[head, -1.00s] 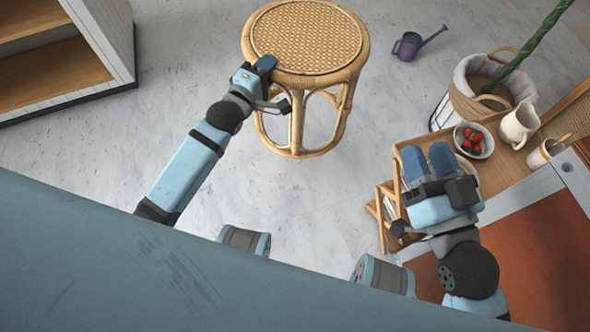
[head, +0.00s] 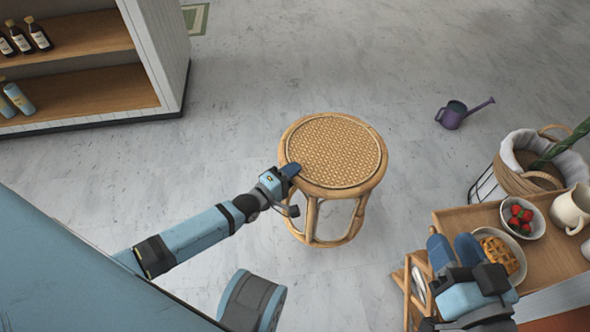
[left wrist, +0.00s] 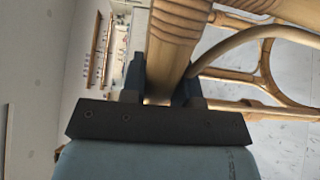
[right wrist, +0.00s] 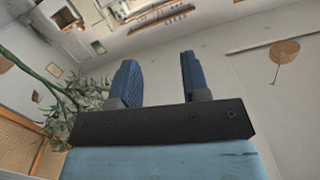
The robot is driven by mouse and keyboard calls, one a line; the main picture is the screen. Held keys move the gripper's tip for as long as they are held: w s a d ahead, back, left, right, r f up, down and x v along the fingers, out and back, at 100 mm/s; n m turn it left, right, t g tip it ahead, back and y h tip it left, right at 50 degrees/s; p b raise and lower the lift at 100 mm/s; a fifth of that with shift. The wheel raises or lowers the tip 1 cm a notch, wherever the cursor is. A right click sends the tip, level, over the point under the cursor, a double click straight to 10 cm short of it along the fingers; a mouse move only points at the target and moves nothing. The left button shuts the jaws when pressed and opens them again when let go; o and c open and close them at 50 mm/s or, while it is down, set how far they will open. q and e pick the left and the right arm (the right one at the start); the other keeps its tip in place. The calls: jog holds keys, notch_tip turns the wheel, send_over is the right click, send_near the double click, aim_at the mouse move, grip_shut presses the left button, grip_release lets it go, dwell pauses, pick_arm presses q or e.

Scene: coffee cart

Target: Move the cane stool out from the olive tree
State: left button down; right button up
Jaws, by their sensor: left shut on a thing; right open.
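The cane stool (head: 338,150), round with a woven seat and rattan legs, stands upright on open floor in the middle of the head view. My left gripper (head: 288,178) is at the left side of its seat rim. In the left wrist view the fingers (left wrist: 160,85) are shut around a rattan part of the stool (left wrist: 180,40). The olive tree's trunk (head: 570,145) rises from a lined basket planter (head: 515,180) at the right, well apart from the stool. Its leaves (right wrist: 75,95) show in the right wrist view. My right gripper (head: 455,252) is open and empty.
A purple watering can (head: 453,115) stands beyond the stool. A shelf unit (head: 160,60) is at upper left. Floor around the stool is clear.

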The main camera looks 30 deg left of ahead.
pick_arm(q)
notch_tip(320, 180, down, 11)
jog(key=b, duration=0.5)
jog(key=c, duration=1.3)
grip_release()
jog(key=shift+f, duration=0.4)
jog(key=o, duration=0.4)
jog(key=shift+o, duration=0.2)
pick_arm(e)
jog(key=w+n, duration=0.1)
jog(key=d+n+t, duration=0.1)
jog(key=w+n+t, duration=0.1)
jog(key=shift+w+d+r+n+y, duration=0.35)
jog(key=shift+r+n+y, duration=0.05)
